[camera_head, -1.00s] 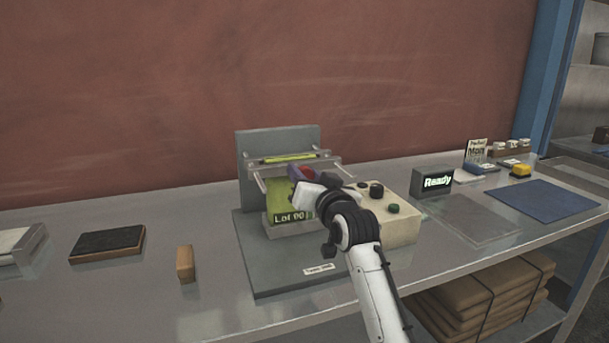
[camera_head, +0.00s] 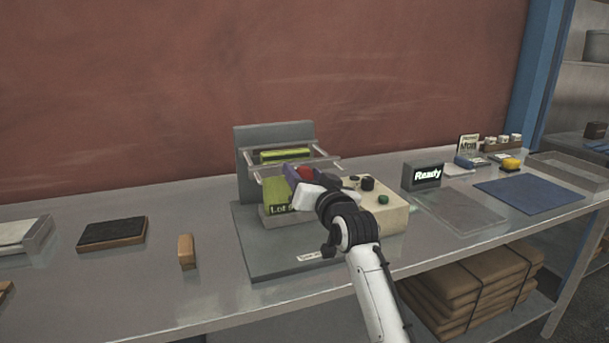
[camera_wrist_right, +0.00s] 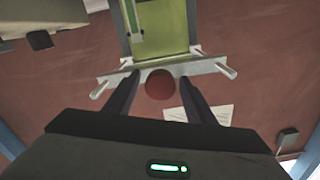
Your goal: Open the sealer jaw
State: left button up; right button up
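The sealer (camera_head: 277,133) stands on a grey base plate on the bench, with a grey upright plate at its back. Its jaw frame of pale metal bars (camera_head: 315,155) sits raised in front of a green pouch (camera_head: 278,200) with a partly hidden "Lot" label. A red knob (camera_head: 304,172) is at the front of the frame. My right gripper (camera_head: 298,176) is at the knob. In the right wrist view the red knob (camera_wrist_right: 159,84) lies between the two spread fingers (camera_wrist_right: 163,80), with visible gaps on both sides. My left gripper is out of view.
A cream control box (camera_head: 390,215) with dark and green knobs stands right of the sealer, beside a "Ready" display (camera_head: 426,175). A wooden block (camera_head: 186,251) and a dark pad (camera_head: 112,233) lie left. A blue mat (camera_head: 528,193) lies at the right.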

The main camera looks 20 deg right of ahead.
jog(key=s, duration=1)
jog(key=shift+s+d+b, duration=0.15)
jog(key=shift+b, duration=0.3)
jog(key=s+f+n+g, duration=0.1)
jog(key=s+f+g, duration=0.2)
jog(key=s+f, duration=0.6)
jog(key=s+f+n+g, duration=0.1)
jog(key=s+f+g, duration=0.35)
jog(key=f, duration=0.85)
jog(key=s+f+n+g, duration=0.25)
jog(key=s+f, duration=0.35)
jog(key=s, duration=0.7)
jog(key=s+f+n+g, duration=0.1)
jog(key=s+f+g, duration=0.4)
jog(key=s, duration=0.7)
jog(key=w+a+f+t+y, duration=0.1)
jog(key=a+f+t, duration=0.1)
jog(key=f, duration=0.4)
jog(key=w+a+f+t, duration=0.2)
jog(key=a+f+t, duration=0.1)
jog(key=f, duration=0.4)
jog(key=shift+w+t+y, duration=0.3)
jog(key=shift+y, duration=0.1)
